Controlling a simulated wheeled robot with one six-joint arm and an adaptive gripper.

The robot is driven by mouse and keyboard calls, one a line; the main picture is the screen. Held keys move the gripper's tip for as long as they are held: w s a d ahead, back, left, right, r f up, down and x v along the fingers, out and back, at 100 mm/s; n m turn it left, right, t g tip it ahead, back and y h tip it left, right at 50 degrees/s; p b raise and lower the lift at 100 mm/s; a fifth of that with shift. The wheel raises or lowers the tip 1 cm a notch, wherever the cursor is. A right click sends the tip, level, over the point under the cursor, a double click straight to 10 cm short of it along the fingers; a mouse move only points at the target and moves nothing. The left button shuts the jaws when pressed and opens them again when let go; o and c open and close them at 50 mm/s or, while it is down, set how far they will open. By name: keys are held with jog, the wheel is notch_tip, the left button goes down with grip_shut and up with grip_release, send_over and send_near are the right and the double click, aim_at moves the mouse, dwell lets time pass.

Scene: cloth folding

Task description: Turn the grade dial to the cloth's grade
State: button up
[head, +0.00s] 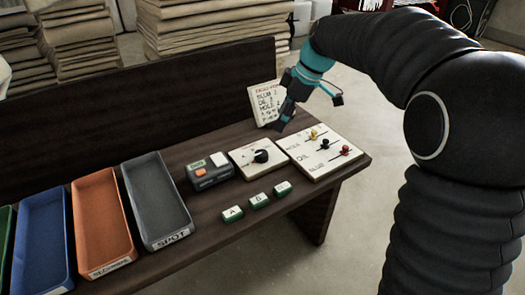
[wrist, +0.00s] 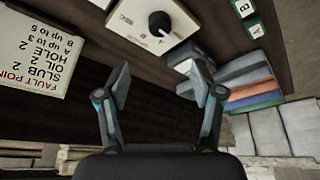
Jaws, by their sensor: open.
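The grade dial is a black knob (head: 261,156) on a pale plate (head: 244,163) lying on the dark bench. In the wrist view the knob (wrist: 160,22) sits beyond my fingertips, apart from them, with a light pointer mark near its lower edge. My gripper (head: 281,127) is above the back of the bench, behind the slider board and right of the dial. In the wrist view my gripper (wrist: 162,82) is open and empty. A fault points card (head: 264,104) stands at the back; it lists slub, oil and hole points.
A slider board (head: 322,168) with yellow, black and red knobs lies right of the dial. A grey device (head: 209,172) is left of it. Green-and-white letter blocks (head: 258,201) lie in front. Grey (head: 142,172), orange (head: 85,205) and blue (head: 40,205) trays fill the left.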

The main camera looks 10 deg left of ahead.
aim_at(262, 153)
jog(key=b+x, duration=0.1)
jog(key=x, duration=1.2)
jog(key=shift+f+b, duration=0.3)
jog(key=shift+b, duration=0.05)
jog(key=c, duration=1.1)
